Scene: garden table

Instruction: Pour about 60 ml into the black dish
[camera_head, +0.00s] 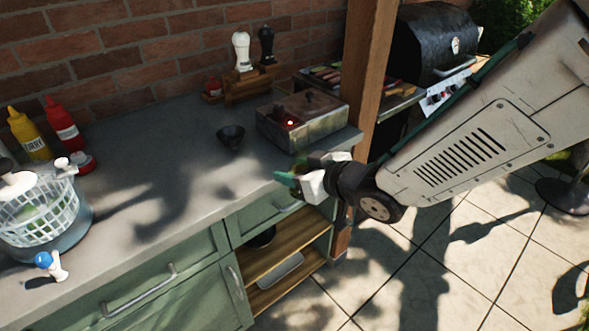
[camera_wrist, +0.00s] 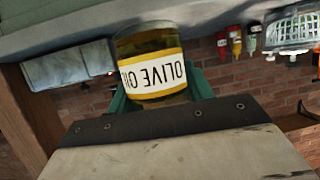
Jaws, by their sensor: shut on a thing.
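The black dish (camera_head: 230,137) is a small dark bowl standing on the grey counter, left of the metal box. My gripper (camera_head: 305,172) is at the counter's right front edge, to the right of and nearer than the dish, apart from it. In the wrist view its green fingers (camera_wrist: 160,92) are shut on a bottle of olive oil (camera_wrist: 150,45) with a yellow and white label. The label reads upside down there, as does the whole scene. The bottle is mostly hidden by my gripper in the head view. I cannot see the dish in the wrist view.
A metal box (camera_head: 300,122) stands on the counter (camera_head: 140,170) right of the dish. Mustard (camera_head: 29,134) and ketchup (camera_head: 63,125) bottles and a salad spinner (camera_head: 42,215) stand at left. A wooden post (camera_head: 367,80) rises behind my gripper. The counter around the dish is clear.

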